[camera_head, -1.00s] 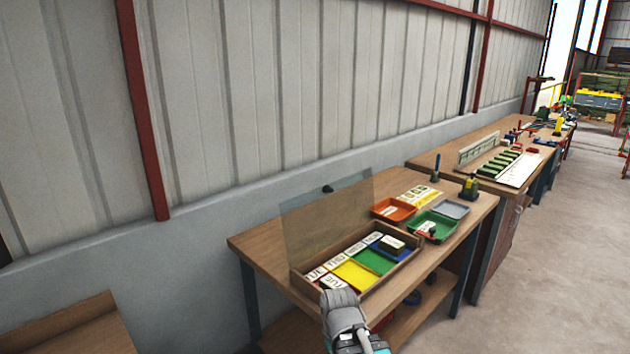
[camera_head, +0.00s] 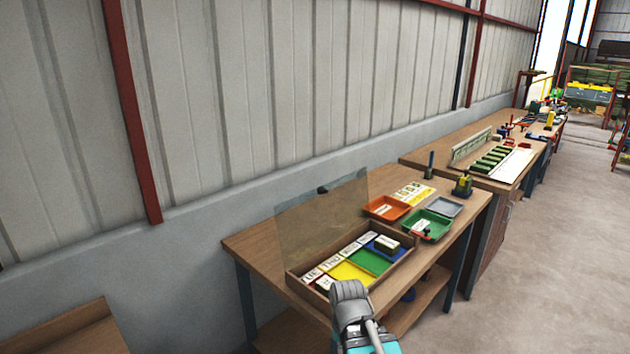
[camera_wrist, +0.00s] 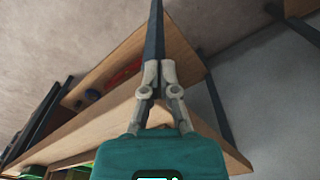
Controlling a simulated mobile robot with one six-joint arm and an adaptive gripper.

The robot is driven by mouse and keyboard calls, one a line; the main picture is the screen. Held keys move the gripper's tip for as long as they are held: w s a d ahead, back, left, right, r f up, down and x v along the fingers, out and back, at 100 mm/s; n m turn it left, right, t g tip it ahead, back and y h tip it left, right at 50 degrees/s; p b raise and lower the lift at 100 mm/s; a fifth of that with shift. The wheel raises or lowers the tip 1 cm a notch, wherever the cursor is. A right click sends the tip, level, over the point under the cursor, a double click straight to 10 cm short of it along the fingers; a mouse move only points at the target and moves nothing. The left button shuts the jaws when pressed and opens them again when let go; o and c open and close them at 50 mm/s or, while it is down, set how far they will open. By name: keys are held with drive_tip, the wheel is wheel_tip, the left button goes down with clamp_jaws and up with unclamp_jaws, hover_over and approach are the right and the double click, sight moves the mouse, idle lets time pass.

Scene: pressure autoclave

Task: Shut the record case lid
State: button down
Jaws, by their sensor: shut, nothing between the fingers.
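The record case (camera_head: 378,286) is a shallow wooden box on the near workbench. Its transparent lid (camera_head: 322,216) stands raised at the back edge, with a small dark knob (camera_head: 322,189) at its top. Coloured compartments and white lettered cards show inside the case. My gripper (camera_head: 347,290) is in front of the case's near side in the head view, partly covering its front edge. In the wrist view my gripper (camera_wrist: 158,68) has its fingers together and empty, with the bench's edge and lower shelf behind.
The wall runs behind the bench. Bare benchtop lies left of the case.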

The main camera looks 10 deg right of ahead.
drive_tip(key=w+r+p, duration=0.4)
drive_tip(key=r+p, duration=1.1)
drive_tip(key=w+r+p, duration=0.4)
drive_tip(key=r+p, duration=1.1)
drive_tip(key=r, duration=0.1)
drive_tip(key=w+r+n+t+y+p, duration=0.1)
drive_tip(key=w+n, duration=0.6)
drive_tip(key=w, duration=3.1)
wheel_tip(320, 180, up, 2)
drive_tip(key=shift+r+t+y+p, duration=0.15)
drive_tip(key=shift+t+y+p, duration=0.25)
drive_tip(key=shift+p, duration=0.5)
drive_tip(key=shift+w+a, duration=0.1)
drive_tip(key=b+x, duration=1)
drive_tip(key=s+d, duration=0.2)
drive_tip(key=s, duration=0.1)
drive_tip(key=shift+d+r+p, duration=0.25)
drive_tip(key=shift+d+p, duration=0.05)
drive_tip(key=shift+p, duration=0.05)
